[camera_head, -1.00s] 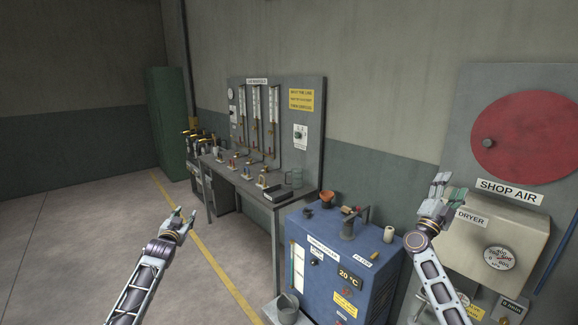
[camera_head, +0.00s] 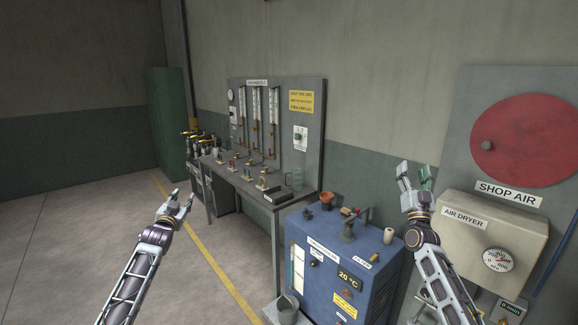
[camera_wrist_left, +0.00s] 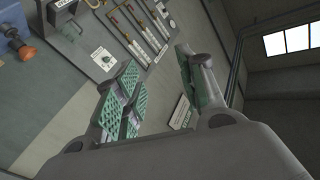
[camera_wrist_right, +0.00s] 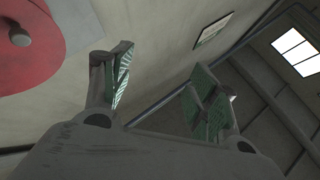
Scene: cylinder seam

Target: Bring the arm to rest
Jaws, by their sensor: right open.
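My left gripper (camera_head: 181,204) is raised over the bare floor in the left part of the head view. Its fingers are apart and empty, as the left wrist view (camera_wrist_left: 158,95) also shows. My right gripper (camera_head: 416,178) is raised in front of the wall, left of the air dryer and above the right side of the blue cabinet. Its fingers are open with nothing between them in the right wrist view (camera_wrist_right: 158,95).
A blue cabinet (camera_head: 330,270) with small items on top stands between my arms. A grey bench (camera_head: 262,207) with a gauge panel (camera_head: 312,150) stands behind. The beige air dryer (camera_head: 475,240) and red disc (camera_head: 525,138) are at right. Floor at left is clear.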

